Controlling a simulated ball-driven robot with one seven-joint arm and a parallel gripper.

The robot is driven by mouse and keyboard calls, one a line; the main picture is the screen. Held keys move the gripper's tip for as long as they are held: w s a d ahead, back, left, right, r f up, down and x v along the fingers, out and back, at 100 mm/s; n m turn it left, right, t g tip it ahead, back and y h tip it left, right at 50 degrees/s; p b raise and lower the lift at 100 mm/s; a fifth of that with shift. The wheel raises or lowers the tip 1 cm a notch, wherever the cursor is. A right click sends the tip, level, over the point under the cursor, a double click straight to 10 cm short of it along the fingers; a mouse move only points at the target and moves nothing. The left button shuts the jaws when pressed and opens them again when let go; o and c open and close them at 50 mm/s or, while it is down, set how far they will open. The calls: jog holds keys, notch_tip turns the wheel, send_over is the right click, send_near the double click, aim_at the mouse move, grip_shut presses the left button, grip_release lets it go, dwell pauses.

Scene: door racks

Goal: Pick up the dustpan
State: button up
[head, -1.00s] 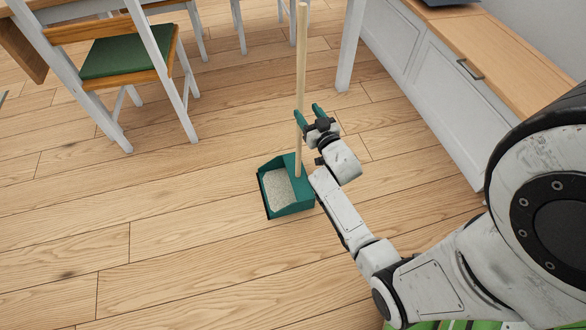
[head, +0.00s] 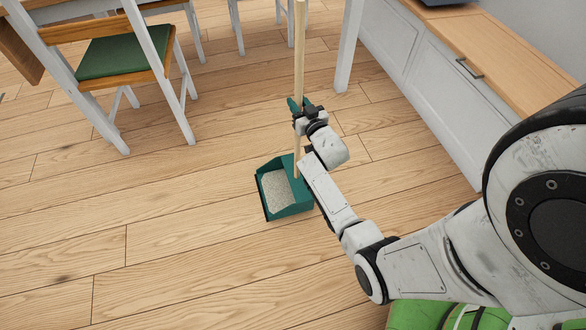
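The dustpan is a teal scoop (head: 300,196) standing on the wooden floor, with a speckled grey inside. Its long pale wooden handle (head: 299,50) rises upright from the back of the scoop. My gripper (head: 298,105) is at the handle, well above the scoop. A teal fingertip shows just left of the handle, and the dark gripper body is on its right. The other finger is largely hidden, so I cannot tell whether the fingers press on the handle.
A white chair with a green seat (head: 118,57) stands at the upper left. A white table leg (head: 350,48) is behind the handle to the right. A white cabinet (head: 425,85) with a wooden top runs along the right. Floor left of the dustpan is clear.

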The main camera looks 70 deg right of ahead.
grip_shut()
dwell(0.8)
jog(key=shift+r, duration=0.1)
